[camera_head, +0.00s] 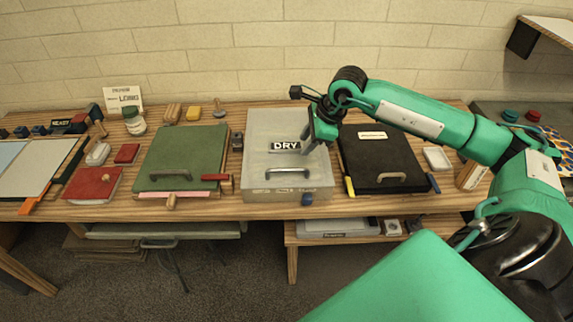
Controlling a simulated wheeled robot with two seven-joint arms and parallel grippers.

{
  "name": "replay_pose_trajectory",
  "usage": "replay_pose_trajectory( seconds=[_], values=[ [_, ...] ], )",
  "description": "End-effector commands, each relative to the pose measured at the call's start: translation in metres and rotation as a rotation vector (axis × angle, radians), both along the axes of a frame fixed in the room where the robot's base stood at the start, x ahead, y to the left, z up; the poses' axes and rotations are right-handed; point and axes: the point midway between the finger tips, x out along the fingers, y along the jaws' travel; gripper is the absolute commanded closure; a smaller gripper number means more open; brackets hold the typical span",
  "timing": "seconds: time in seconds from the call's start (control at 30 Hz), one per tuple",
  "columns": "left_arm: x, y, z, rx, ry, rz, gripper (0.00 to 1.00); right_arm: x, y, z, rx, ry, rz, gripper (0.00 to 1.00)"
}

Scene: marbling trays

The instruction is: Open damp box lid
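A translucent grey box (262,168) with a bar handle (288,172) at its front stands at the middle of the wooden table, its lid looking flat and shut. A black plate reading DRY (285,145) is on or just above its top. My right gripper (309,146) points down over the box's right side, beside the plate's right end. I cannot tell whether its fingers are open or touch anything. No box here is legibly marked damp. My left gripper is out of view.
A green flat case (183,155) with a handle lies left of the box, and a black one (378,158) lies close on the right. A blue knob (307,199) sits at the box's front edge.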

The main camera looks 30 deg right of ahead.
Motion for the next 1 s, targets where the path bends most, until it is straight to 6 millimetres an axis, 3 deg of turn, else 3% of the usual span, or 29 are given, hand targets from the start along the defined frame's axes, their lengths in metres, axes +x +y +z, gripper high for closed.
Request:
replay_pose_trajectory(
  seconds=[0.6,1.0],
  values=[
    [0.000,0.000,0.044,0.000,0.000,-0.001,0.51,0.040,0.028,-0.101,0.007,0.001,0.000,0.65],
    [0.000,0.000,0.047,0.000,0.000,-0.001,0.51,0.045,0.031,-0.116,0.005,0.001,0.000,0.65]
  ],
)
